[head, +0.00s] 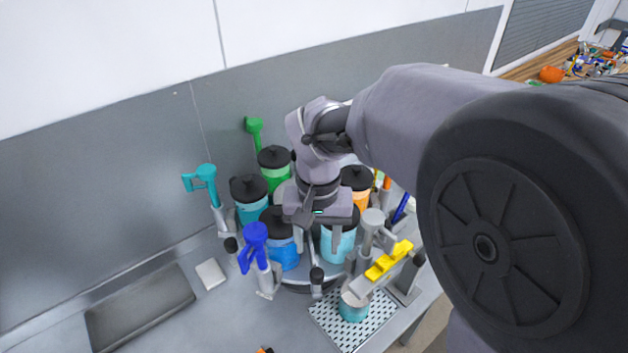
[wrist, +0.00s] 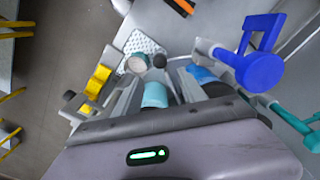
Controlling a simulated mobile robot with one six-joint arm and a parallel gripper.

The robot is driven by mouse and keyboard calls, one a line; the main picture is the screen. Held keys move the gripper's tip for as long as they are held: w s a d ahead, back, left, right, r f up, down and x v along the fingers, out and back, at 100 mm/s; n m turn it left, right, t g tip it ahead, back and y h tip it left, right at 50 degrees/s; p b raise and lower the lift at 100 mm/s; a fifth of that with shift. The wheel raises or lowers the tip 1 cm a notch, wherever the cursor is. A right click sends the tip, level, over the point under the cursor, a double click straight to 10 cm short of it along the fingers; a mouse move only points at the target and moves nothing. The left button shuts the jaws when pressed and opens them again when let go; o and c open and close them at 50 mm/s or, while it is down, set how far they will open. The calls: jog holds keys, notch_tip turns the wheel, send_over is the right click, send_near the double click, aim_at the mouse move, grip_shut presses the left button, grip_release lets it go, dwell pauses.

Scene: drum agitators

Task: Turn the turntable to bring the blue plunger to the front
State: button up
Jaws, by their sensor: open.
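The turntable (head: 301,275) carries several black-lidded drums, with upright plungers around its edge. The blue plunger (head: 255,247) stands at the front left, beside the blue drum (head: 284,254); its blue handle also shows at right in the wrist view (wrist: 262,62). My gripper (head: 316,250) points down over the front part of the turntable, its fingers apart with nothing seen held between them. A black-topped knob (head: 316,274) stands just below the fingers at the front rim; it lies beyond the fingertips in the wrist view (wrist: 159,61). Whether a finger touches anything is unclear.
A light-blue drum (head: 338,240) is close beside my right finger. A grey plunger (head: 375,225) and a yellow-topped device (head: 388,262) crowd the right. A teal cup (head: 354,307) stands on a perforated tray (head: 330,318) in front. The counter at front left is mostly clear.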

aim_at(317, 282)
notch_tip(317, 282, down, 15)
jog(key=b, duration=0.2)
jog(key=shift+b, duration=0.3)
grip_shut()
dwell(1.0)
